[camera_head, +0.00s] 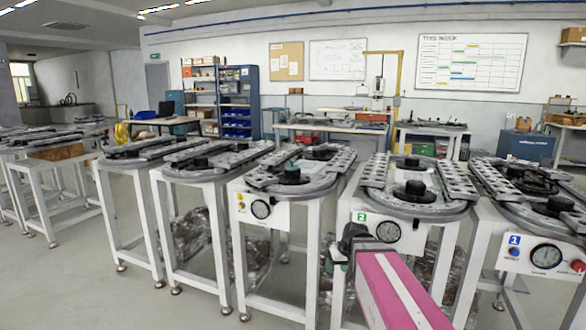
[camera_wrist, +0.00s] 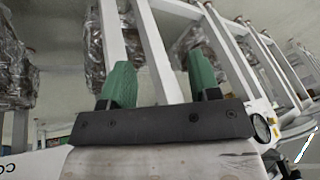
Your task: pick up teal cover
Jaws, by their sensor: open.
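Several white-framed tables with ring tracks stand in a row, including the table marked 2 (camera_head: 388,245) and the table marked 1 (camera_head: 541,254). Black round parts (camera_head: 415,188) sit on the tracks. Wrapped bundles lie beneath. Open floor (camera_head: 80,285) is at the left.

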